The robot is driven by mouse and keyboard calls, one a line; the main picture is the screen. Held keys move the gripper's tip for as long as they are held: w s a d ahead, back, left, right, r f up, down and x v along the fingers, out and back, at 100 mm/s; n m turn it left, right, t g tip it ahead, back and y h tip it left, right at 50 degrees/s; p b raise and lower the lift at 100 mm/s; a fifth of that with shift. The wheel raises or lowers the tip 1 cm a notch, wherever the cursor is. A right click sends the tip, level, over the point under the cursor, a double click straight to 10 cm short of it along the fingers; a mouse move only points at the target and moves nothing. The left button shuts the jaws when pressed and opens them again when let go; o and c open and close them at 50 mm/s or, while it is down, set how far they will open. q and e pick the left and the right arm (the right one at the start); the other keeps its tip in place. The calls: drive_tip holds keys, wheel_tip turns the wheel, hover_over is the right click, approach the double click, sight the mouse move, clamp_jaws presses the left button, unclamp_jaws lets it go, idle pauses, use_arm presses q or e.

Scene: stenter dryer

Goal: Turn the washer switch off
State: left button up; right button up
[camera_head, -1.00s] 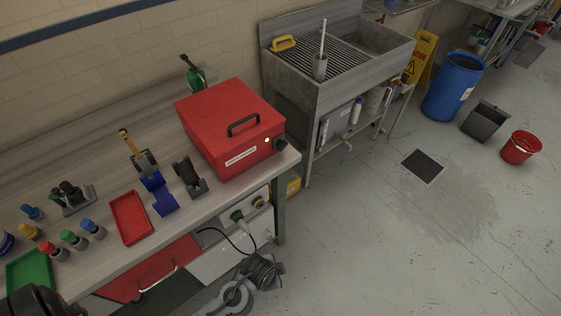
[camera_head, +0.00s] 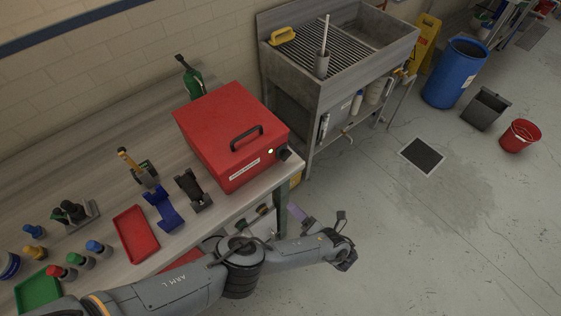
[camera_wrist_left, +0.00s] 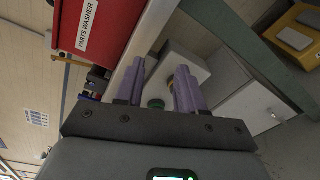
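The parts washer (camera_head: 232,137) is a red box with a black handle on its lid, standing on the bench near its right end. A small lit yellowish light (camera_head: 270,151) and a black switch knob (camera_head: 284,154) are on its front, near the right corner. In the left wrist view the washer's labelled red front (camera_wrist_left: 98,25) shows at upper left; the switch cannot be made out there. My left gripper (camera_head: 298,212), with purple fingers, is below and in front of the bench's right end. Its fingers (camera_wrist_left: 160,88) are apart and empty. My right gripper is not in view.
A red tray (camera_head: 136,233) and blue holder (camera_head: 164,210) lie left of the washer. A metal sink (camera_head: 340,70) stands behind.

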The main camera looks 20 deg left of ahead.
use_arm(q)
drive_tip(key=n+t, duration=0.1)
approach(287, 158)
drive_tip(key=b+x, duration=0.1)
drive_tip(key=x, duration=0.1)
drive_tip(key=b+x, duration=0.1)
drive_tip(key=x, duration=0.2)
drive_tip(key=b+x, duration=0.1)
drive_tip(key=x, duration=0.2)
drive_tip(key=shift+w+a+f, duration=0.1)
drive_tip(key=shift+f, duration=0.3)
drive_tip(key=shift+w+a+r+b, duration=0.2)
drive_tip(key=shift+w+a+b, duration=0.1)
drive_tip(key=shift+a+b, duration=0.2)
clamp_jaws()
